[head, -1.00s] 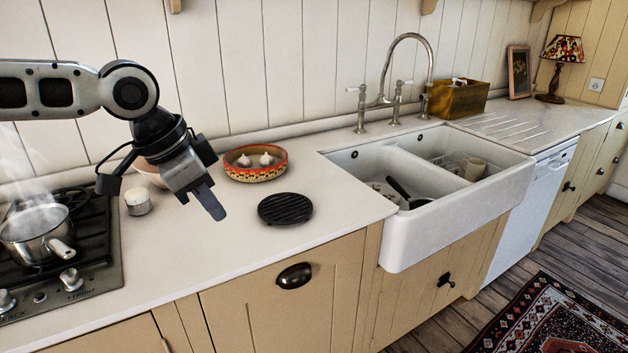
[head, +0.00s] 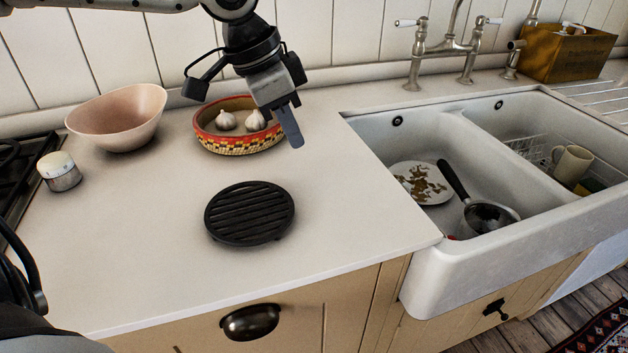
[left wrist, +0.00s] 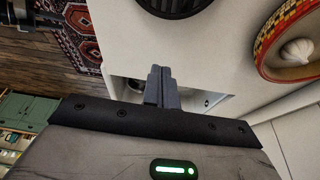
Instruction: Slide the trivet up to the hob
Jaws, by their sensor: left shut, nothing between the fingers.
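The trivet (head: 250,213) is a round black slatted disc lying flat on the pale worktop. The hob (head: 14,190) shows only as a dark strip at the left edge, with bare worktop between it and the trivet. My left gripper (head: 291,130) is shut and empty, pointing down above the worktop, behind and to the right of the trivet and apart from it. In the left wrist view its closed fingers (left wrist: 162,86) show at the middle, and part of the trivet (left wrist: 183,5) shows at the top edge. My right gripper is out of view.
A patterned basket (head: 238,146) with garlic stands behind the trivet, close to my left gripper. A pink bowl (head: 118,118) and a white-lidded jar (head: 59,172) stand near the hob. The sink (head: 420,255) is to the right. Worktop left of the trivet is clear.

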